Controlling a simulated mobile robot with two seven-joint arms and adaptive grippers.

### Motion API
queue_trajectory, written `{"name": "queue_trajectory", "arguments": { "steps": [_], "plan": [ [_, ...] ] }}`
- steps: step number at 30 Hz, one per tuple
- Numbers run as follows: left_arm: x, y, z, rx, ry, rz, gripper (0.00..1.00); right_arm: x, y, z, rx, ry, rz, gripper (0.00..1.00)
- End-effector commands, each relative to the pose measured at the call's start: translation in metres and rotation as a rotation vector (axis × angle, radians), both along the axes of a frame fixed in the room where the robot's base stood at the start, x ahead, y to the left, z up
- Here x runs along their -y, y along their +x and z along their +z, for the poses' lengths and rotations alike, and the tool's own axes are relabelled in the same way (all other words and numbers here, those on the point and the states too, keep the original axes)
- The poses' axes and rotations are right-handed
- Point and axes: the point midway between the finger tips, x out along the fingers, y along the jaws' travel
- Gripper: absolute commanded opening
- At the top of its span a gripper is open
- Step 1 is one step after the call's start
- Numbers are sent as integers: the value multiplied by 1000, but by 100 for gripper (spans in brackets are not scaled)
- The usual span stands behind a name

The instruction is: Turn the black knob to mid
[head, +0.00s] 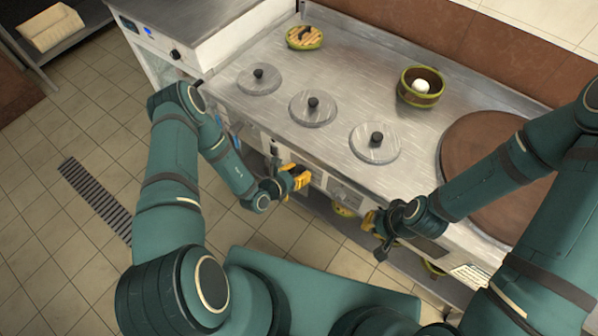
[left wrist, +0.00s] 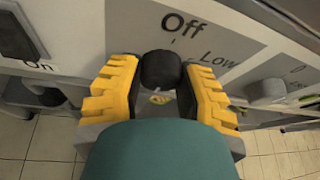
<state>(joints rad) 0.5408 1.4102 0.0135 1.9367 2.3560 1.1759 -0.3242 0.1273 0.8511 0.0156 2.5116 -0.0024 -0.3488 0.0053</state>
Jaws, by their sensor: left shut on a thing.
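The black knob (left wrist: 160,68) sits on the front panel of the steel counter, just under the printed word "Off", with "Low" to its right in the left wrist view. A "Mid" label does not show. My left gripper (head: 297,178) is at the front panel. In the left wrist view its yellow fingers (left wrist: 158,82) are shut on the knob, one on each side. The knob's pointer is not visible. My right gripper (head: 372,222) hangs in front of the counter, farther right, away from the knob; its finger opening is unclear.
A grey knob (left wrist: 265,92) is to the right on the panel, and a dark switch marked "On" (left wrist: 18,38) is to the left. Several round lids with black handles, such as the middle one (head: 313,107), a bowl (head: 420,87) and a brown round plate (head: 478,150) are on top.

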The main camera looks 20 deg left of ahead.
Motion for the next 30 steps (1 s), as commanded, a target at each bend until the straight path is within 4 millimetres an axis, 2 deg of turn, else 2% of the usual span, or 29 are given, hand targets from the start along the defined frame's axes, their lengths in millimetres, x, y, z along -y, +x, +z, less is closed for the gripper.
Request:
{"name": "queue_trajectory", "arguments": {
  "steps": [8,14,30],
  "plan": [
    [0,1,-1,-9,-25,1,1,0,0,-2,0,0,0,0],
    [0,1,-1,-40,-112,2,1,0,1,-6,2,0,-1,0],
    [1,0,-3,-203,-566,0,1,1,6,-33,14,-3,-3,0]
  ]
}}
